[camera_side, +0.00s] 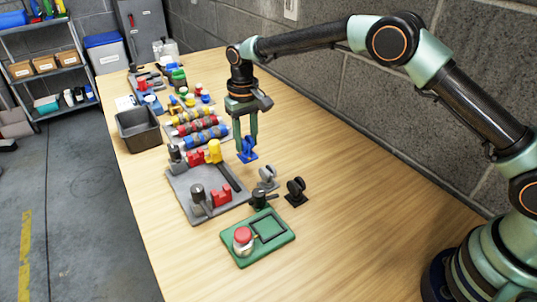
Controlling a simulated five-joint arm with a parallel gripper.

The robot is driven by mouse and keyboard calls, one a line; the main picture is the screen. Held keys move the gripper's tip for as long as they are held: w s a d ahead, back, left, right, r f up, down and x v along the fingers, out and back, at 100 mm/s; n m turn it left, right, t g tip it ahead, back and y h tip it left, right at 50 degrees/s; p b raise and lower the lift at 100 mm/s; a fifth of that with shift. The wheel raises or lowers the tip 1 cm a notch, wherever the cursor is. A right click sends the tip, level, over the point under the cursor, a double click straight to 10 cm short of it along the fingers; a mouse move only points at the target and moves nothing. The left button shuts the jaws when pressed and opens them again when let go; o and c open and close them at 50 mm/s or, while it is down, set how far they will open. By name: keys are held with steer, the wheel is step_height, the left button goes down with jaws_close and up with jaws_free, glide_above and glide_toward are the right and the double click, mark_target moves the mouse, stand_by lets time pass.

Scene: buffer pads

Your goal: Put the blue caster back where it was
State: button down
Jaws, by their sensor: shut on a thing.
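The blue caster (248,151) is in the middle of the side view. My gripper (246,142) points down and is shut on it. The caster seems to hang above the wooden table (350,220), though the exact gap is hard to judge. A grey caster (268,177) and a black caster (296,190) stand on the table just below and to the right of it. A green pad with a framed square (270,229) and a red button (243,235) lies nearer the camera.
A grey fixture board (182,195) with red and yellow blocks lies left of the gripper. Striped rollers (199,128), a dark bin (139,128) and small coloured parts are farther back. A block wall (380,115) runs along the right. The table's right front is clear.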

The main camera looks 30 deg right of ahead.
mark_target(247, 153)
steer(key=shift+f, duration=2.3)
steer(key=c, duration=0.5)
jaws_free()
steer(key=shift+f, duration=0.15)
